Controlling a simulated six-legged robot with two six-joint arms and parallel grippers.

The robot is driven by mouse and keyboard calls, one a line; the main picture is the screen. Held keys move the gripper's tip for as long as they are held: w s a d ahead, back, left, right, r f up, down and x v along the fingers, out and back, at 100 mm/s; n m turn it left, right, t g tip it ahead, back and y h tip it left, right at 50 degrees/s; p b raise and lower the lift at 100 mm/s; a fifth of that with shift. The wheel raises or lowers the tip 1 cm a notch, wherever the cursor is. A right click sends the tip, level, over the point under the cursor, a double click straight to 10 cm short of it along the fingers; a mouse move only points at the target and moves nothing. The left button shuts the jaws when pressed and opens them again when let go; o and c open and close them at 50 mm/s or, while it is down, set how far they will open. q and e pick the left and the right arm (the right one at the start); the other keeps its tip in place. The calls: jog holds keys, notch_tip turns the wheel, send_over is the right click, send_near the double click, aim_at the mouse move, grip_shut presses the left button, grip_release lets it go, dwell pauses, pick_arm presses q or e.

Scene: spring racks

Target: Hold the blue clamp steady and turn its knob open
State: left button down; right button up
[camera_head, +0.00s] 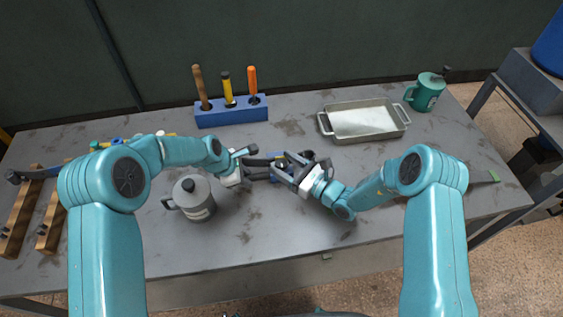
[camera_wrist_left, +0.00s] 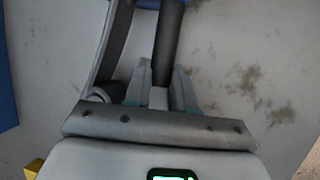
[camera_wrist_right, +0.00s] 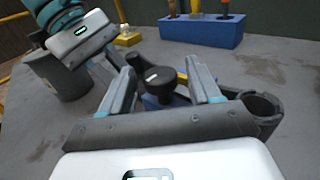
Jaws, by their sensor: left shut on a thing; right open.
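The blue clamp (camera_head: 278,155) is on the bench in the middle, mostly hidden by my grippers in the head view. Its blue body (camera_wrist_right: 152,103) shows partly in the right wrist view, below a round black knob (camera_wrist_right: 163,81). My left gripper (camera_head: 250,168) is shut on a dark bar of the clamp, and the bar (camera_wrist_left: 168,45) runs up from between its fingers in the left wrist view. My right gripper (camera_wrist_right: 163,73) is open, with its fingers on either side of the knob; I cannot tell whether they touch it.
A grey mug (camera_head: 195,199) stands close to my left forearm. Behind are a blue tool block (camera_head: 232,112) with upright tools, a metal tray (camera_head: 362,122) and a green mug (camera_head: 426,92). Wooden racks (camera_head: 18,215) lie at the left. The bench's front middle is clear.

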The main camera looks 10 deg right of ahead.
jog(key=shift+w+a, duration=0.5)
jog(key=shift+a, duration=0.05)
jog(key=c, duration=0.9)
jog(key=shift+n+g+y, duration=1.4)
jog(key=shift+n+g, duration=0.2)
jog(key=shift+g, duration=0.4)
jog(key=o, duration=0.9)
